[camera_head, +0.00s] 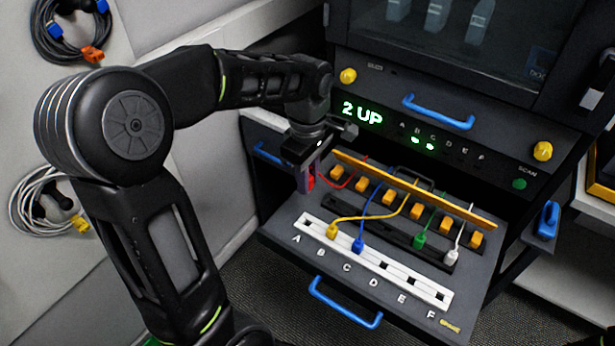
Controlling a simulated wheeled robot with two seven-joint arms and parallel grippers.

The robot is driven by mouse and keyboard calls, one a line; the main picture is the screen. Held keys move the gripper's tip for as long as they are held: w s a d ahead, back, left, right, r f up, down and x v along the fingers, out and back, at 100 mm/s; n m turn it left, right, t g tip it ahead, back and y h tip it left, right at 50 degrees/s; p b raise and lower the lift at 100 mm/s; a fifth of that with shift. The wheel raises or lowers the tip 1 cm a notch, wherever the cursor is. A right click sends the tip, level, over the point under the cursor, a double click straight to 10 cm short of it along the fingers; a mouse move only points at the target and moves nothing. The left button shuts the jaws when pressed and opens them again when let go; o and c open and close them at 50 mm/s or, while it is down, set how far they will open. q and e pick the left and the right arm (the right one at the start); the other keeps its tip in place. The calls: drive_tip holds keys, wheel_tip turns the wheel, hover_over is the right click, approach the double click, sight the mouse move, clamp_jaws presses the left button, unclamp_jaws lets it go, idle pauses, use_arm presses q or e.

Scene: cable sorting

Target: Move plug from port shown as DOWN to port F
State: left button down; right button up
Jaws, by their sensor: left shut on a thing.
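My left gripper (308,183) is shut on a red plug (311,183), above the drawer's left end near label A. A red cable runs from the plug to the right. The white port strip (391,274) has ports labelled A to F. A yellow plug (332,231) sits around port B and a blue plug (358,245) around port C. Port F (442,298) at the right end looks empty. A green plug (419,240) and a white plug (451,257) stand at a black strip (380,233) behind. The display (362,112) reads "2 UP". My right gripper is not in view.
Green lamps (423,144) are lit under about letters B and C; the others look dark. A yellow bar (460,208) and orange blocks stand behind the strips. Coiled cables (48,205) hang on the left wall.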

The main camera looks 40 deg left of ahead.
use_arm(q)
drive_tip(key=w+d+f+m, duration=0.4)
drive_tip(key=w+d+m, duration=0.6)
drive_tip(key=m, duration=0.8)
drive_tip(key=shift+w+d+f, duration=0.2)
drive_tip(key=shift+w+d, duration=0.05)
drive_tip(key=shift+d, duration=0.95)
